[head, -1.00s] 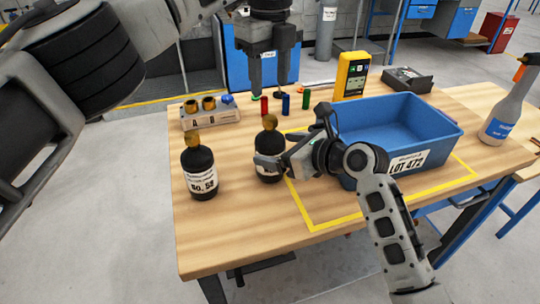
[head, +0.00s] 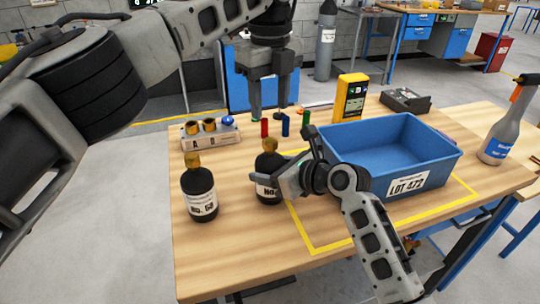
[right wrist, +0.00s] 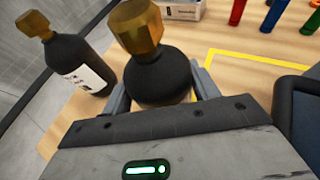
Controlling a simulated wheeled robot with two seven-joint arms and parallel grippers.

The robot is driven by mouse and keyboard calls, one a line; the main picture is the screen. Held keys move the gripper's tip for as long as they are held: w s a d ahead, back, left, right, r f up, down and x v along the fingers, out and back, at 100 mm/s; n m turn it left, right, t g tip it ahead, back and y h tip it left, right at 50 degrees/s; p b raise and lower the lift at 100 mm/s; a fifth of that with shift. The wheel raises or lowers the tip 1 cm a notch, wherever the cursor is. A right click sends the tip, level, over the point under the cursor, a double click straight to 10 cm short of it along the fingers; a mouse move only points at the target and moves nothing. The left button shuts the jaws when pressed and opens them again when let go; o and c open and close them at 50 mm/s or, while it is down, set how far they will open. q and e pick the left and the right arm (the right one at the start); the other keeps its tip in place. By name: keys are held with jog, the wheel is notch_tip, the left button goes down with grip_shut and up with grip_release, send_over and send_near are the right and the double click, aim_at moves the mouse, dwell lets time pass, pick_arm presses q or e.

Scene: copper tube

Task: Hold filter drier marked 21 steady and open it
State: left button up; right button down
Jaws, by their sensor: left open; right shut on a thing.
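A black filter drier with a brass cap (head: 268,160) stands on the table. My right gripper (head: 272,188) is shut around its body from the right; its label is partly hidden and I cannot read the full number. The right wrist view also shows this drier (right wrist: 155,75) between the fingers, cap on top. A second black drier with a brass cap (head: 200,192) stands apart to the left; its label number is hard to read. My left gripper (head: 270,114) is open and empty, pointing down, above and behind the held drier.
A block with brass fittings (head: 210,138) stands behind the left drier. Small red, blue and green cylinders are behind the held drier. A blue bin (head: 360,168) stands to the right on a yellow-taped area, with a yellow meter (head: 351,97) behind. The front left tabletop is clear.

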aim_at(270, 140)
pick_arm(q)
jog(key=m, duration=1.2)
jog(key=shift+m, duration=0.3)
jog(key=m, duration=1.4)
jog(key=shift+m, duration=0.4)
jog(key=m, duration=1.1)
jog(key=shift+m, duration=0.4)
jog(key=m, duration=0.5)
jog(key=shift+f, duration=4)
